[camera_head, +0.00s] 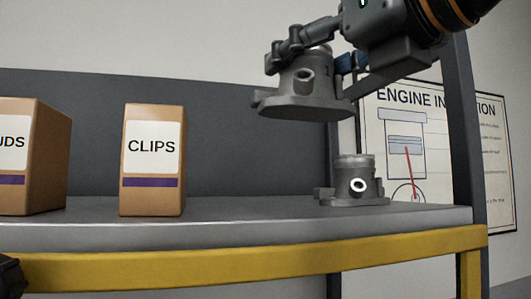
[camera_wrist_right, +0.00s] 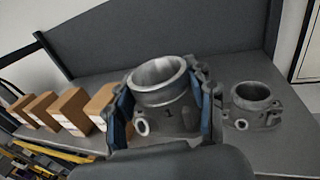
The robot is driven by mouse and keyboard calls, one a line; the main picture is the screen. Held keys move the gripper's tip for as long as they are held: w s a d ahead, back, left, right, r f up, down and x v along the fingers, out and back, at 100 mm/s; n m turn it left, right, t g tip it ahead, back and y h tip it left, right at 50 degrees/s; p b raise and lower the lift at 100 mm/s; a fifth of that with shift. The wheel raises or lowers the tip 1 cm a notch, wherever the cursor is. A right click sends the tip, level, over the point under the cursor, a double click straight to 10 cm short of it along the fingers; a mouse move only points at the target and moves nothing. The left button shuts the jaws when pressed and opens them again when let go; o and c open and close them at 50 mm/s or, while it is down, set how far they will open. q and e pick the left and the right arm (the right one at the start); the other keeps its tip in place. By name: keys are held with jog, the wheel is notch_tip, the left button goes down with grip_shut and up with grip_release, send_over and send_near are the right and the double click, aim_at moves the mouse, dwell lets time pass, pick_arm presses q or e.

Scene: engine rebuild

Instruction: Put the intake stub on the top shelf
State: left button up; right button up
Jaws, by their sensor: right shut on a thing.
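A grey metal intake stub (camera_head: 303,92) with a flange at its bottom is in my right gripper (camera_head: 312,58), above the shelf (camera_head: 250,230) and clear of it. In the right wrist view the held stub (camera_wrist_right: 165,95) shows its round open top and a "1" on its side, with a blue-lined finger on each side. A second, similar stub (camera_head: 354,178) stands upright on the shelf, below and right of the held one. It also shows in the wrist view (camera_wrist_right: 251,105). A dark part (camera_head: 10,275) at the lower left edge may be my left gripper; its fingers are hidden.
A CLIPS box (camera_head: 152,190) and another box (camera_head: 45,160) stand on the shelf at the left. The shelf is clear between the CLIPS box and the standing stub. A yellow beam (camera_head: 250,262) runs along the front, and a dark post (camera_head: 466,130) rises at the right.

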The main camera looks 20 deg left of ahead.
jog(key=w+a+f, duration=0.1)
jog(key=f, duration=0.1)
jog(key=w+a+f+p, duration=0.1)
jog(key=w+a+f, duration=0.1)
jog(key=w+a+f+p, duration=0.1)
jog(key=w+a+f, duration=0.1)
jog(key=shift+w+a+f, duration=0.15)
jog(key=shift+w+f, duration=0.05)
jog(key=shift+f, duration=0.05)
jog(key=shift+w+a+f+p, duration=0.15)
jog(key=shift+a+f+p, duration=0.05)
jog(key=shift+f+p, duration=0.35)
jog(key=shift+w+a+f+p, duration=0.1)
jog(key=shift+a+f+p, duration=0.1)
jog(key=shift+f+p, duration=0.35)
jog(key=shift+d+f, duration=0.1)
jog(key=shift+f, duration=0.65)
pick_arm(q)
jog(key=r, duration=0.1)
jog(key=w+a+r, duration=0.1)
jog(key=r, duration=0.1)
jog(key=w+r, duration=0.1)
jog(key=r, duration=0.1)
jog(key=shift+a+r, duration=0.1)
jog(key=shift+a, duration=0.15)
pick_arm(e)
jog(key=shift+f, duration=0.1)
